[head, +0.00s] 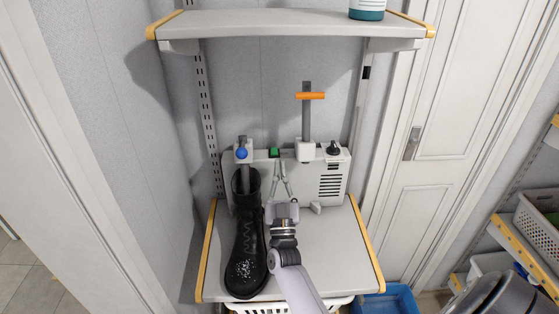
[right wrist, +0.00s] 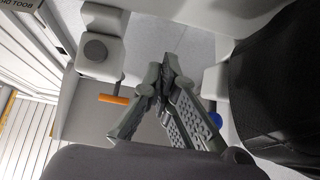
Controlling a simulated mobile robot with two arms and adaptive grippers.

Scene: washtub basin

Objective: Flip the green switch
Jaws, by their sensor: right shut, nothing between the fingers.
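The small green switch (head: 274,152) sits on the upper face of the light grey boot machine (head: 325,170), between the blue knob (head: 241,153) and the orange-handled lever (head: 311,96). My right gripper (head: 280,165) is shut and empty, with its fingertips just below the switch in the head view. I cannot tell whether they touch the machine. In the right wrist view, the shut fingers (right wrist: 160,78) show in the middle, and the switch is not visible. My left gripper is not in view.
A black boot (head: 247,235) stands on the machine's left side, close to my right gripper. A black dial (head: 333,148) is on the right. The grey shelf (head: 335,250) is clear right of my arm. An upper shelf (head: 290,22) holds a bottle (head: 367,9).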

